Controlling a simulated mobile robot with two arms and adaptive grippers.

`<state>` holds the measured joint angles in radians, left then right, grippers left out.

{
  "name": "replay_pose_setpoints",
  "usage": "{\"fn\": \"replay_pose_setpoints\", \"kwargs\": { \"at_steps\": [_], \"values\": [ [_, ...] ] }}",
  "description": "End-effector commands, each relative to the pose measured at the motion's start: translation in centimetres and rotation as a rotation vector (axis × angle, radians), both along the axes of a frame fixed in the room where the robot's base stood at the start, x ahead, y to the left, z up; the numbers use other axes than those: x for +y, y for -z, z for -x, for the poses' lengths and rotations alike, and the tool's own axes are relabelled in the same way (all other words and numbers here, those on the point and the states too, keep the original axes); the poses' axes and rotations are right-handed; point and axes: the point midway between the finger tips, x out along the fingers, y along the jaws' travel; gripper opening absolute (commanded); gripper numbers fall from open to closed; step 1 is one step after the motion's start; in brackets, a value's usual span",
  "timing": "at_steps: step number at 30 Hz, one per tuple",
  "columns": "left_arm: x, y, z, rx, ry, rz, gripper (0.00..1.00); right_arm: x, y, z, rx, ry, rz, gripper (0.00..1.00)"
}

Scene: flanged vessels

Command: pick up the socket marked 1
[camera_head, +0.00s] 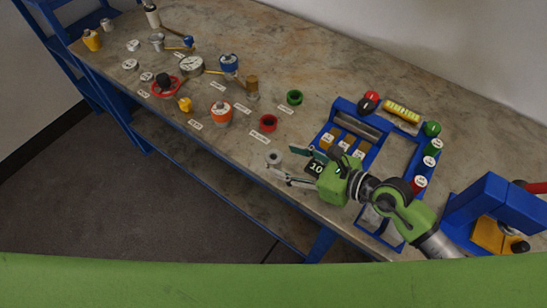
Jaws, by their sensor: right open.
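A small grey round socket (273,157) stands on the bench near its front edge. A red socket (268,123) and a green socket (294,97) stand further back. No number is legible on any of these three, so I cannot tell which is marked 1. My right gripper (284,162) is open, its fingers pointing left toward the grey socket. The grey socket is close to the fingertips, and I cannot tell whether it lies between them or touches them. My left gripper is not in view.
A blue tool tray (345,104) with compartments lies under and behind my right arm. Green and red cylinders (420,183) line its right side. A blue block stand (490,205) is at far right. Valves, gauges and white labels (195,125) cover the bench's left half.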

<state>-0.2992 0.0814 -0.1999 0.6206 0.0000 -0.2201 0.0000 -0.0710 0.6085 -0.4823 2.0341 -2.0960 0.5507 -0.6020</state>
Motion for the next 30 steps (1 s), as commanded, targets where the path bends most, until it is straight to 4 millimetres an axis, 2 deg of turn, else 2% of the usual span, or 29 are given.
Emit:
{"fn": "replay_pose_setpoints", "kwargs": {
  "at_steps": [10,20,24,26,30],
  "values": [
    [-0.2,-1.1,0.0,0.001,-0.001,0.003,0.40,3.5,1.5,-2.4,0.000,0.000,-0.001,0.51],
    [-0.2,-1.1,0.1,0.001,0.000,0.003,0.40,4.1,1.9,-2.7,0.000,0.000,0.001,0.51],
    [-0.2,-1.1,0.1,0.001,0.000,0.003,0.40,4.0,1.9,-2.7,0.001,0.000,0.001,0.15],
    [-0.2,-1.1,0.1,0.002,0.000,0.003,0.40,4.0,1.9,-2.7,0.001,0.000,0.001,0.01],
    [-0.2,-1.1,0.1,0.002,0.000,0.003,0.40,4.1,1.8,-2.8,-0.002,0.000,-0.001,0.01]
  ]
}}
